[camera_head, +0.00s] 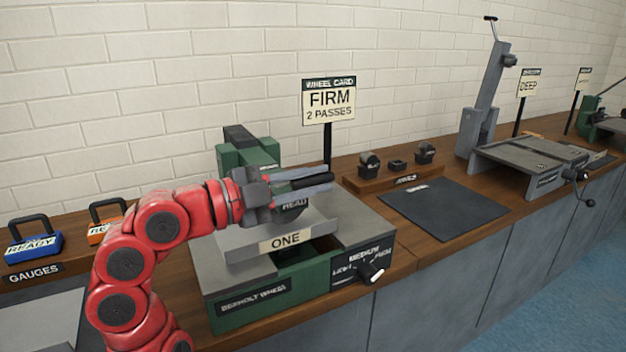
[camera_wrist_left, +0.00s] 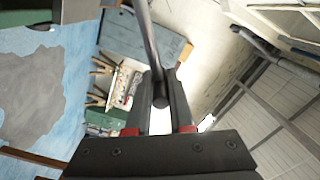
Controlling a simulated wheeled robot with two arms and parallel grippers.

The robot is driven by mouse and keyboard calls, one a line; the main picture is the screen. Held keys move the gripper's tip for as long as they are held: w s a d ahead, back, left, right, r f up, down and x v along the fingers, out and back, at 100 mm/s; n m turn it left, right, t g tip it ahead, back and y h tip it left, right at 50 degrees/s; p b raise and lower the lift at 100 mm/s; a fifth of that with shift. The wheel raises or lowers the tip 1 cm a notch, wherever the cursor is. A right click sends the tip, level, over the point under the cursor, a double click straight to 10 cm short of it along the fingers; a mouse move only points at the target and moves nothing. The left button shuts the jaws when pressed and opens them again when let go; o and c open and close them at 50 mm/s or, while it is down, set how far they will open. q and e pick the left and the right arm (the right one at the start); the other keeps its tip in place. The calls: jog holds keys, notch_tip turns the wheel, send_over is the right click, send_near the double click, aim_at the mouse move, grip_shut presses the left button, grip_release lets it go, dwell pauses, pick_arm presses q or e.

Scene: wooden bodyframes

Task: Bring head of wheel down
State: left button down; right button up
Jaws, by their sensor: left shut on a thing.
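The green and grey wheel machine (camera_head: 270,305) stands on the wooden bench in front of me. Its dark rounded head (camera_head: 292,214), marked HEAD, sits just above the grey plate labelled ONE (camera_head: 300,238), partly hidden by my gripper. I cannot tell whether head and plate touch. My left gripper (camera_head: 318,184) is over the head, its fingers pointing right. It is shut on a dark bar-like handle (camera_head: 308,179). In the left wrist view the bar (camera_wrist_left: 149,45) runs from the top edge down between the fingers (camera_wrist_left: 160,92). My right gripper is not in view.
A card on a post (camera_head: 329,102) reads FIRM, 2 PASSES. A black knob (camera_head: 370,272) is on the machine's front. Small dark tools sit on a wooden rack (camera_head: 385,182), beside a bare dark mat (camera_head: 442,208). Padlock-shaped gauges (camera_head: 33,240) stand at left. Another machine (camera_head: 530,165) stands at right.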

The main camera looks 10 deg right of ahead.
pick_arm(q)
jog(key=shift+d+f, duration=0.1)
jog(key=shift+f, duration=0.45)
jog(key=c, duration=0.8)
grip_release()
jog(key=shift+r, duration=0.6)
notch_tip(320, 180, up, 3)
jog(key=shift+f+p, duration=0.15)
jog(key=shift+p, duration=0.4)
jog(key=s+a, duration=0.1)
jog(key=s, duration=0.4)
jog(key=s+r, duration=0.1)
jog(key=s, duration=0.4)
jog(key=s+a+p, duration=0.1)
jog(key=s, duration=0.5)
jog(key=shift+a+r, duration=0.15)
jog(key=shift+a, duration=0.15)
